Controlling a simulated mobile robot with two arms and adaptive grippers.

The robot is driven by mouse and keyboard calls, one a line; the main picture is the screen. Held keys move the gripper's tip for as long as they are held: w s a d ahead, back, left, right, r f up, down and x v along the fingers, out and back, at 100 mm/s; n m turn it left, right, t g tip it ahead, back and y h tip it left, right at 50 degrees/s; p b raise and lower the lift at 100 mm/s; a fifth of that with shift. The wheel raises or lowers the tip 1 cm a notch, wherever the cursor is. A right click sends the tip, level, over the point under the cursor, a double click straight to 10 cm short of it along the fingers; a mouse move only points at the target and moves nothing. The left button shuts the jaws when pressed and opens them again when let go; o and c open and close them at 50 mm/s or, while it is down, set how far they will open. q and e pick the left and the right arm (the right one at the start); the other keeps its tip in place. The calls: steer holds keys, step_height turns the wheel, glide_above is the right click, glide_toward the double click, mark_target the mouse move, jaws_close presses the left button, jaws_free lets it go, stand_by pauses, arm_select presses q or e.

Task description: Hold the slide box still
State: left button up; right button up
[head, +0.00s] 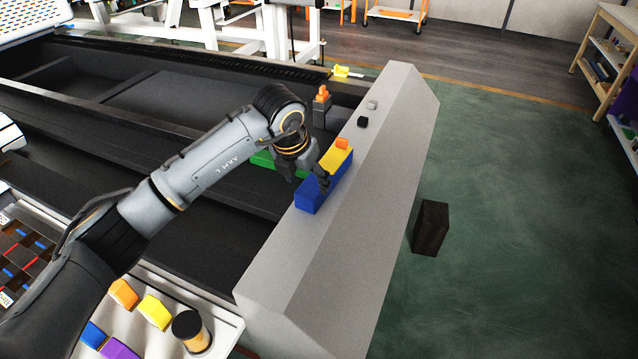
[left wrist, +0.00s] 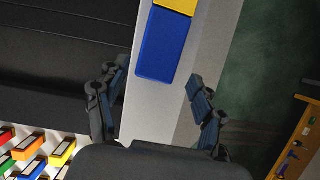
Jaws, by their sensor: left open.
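The slide box seems to be the blue box with a yellow part and an orange piece at its far end. Its blue side (head: 309,199) shows on top of the grey ledge (head: 330,230) in the head view. My left gripper (head: 313,178) is at the box's near blue end, with its fingers partly hidden by its own wrist. In the left wrist view my left gripper (left wrist: 157,80) is open, and the blue end of the box (left wrist: 163,45) lies between and just beyond the fingertips. I cannot tell whether a finger touches it. My right gripper is not in view.
A green piece (head: 264,160) lies beside the ledge. Small dark (head: 363,122) and grey (head: 372,104) blocks sit farther along it. A tray with coloured blocks (head: 155,310) and a black-topped cylinder (head: 191,331) is at the front left. A dark brown block (head: 430,228) is right of the ledge.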

mark_target(310, 188)
arm_select(q)
steer(key=shift+b+x, duration=0.45)
steer(key=shift+x, duration=0.8)
steer(key=b+x, duration=0.1)
steer(key=x, duration=0.2)
steer(key=shift+w+f+b, duration=0.1)
steer(key=shift+w+b, duration=0.15)
steer(key=shift+b, duration=0.15)
steer(key=shift+w+f, duration=0.1)
steer(key=shift+f, duration=0.15)
steer(key=shift+d+f, duration=0.1)
steer(key=shift+f, duration=0.05)
steer(key=shift+w+f+b, duration=0.2)
steer(key=shift+b, duration=0.1)
steer(key=c, duration=0.9)
steer(key=o, duration=0.4)
steer(key=c, duration=0.8)
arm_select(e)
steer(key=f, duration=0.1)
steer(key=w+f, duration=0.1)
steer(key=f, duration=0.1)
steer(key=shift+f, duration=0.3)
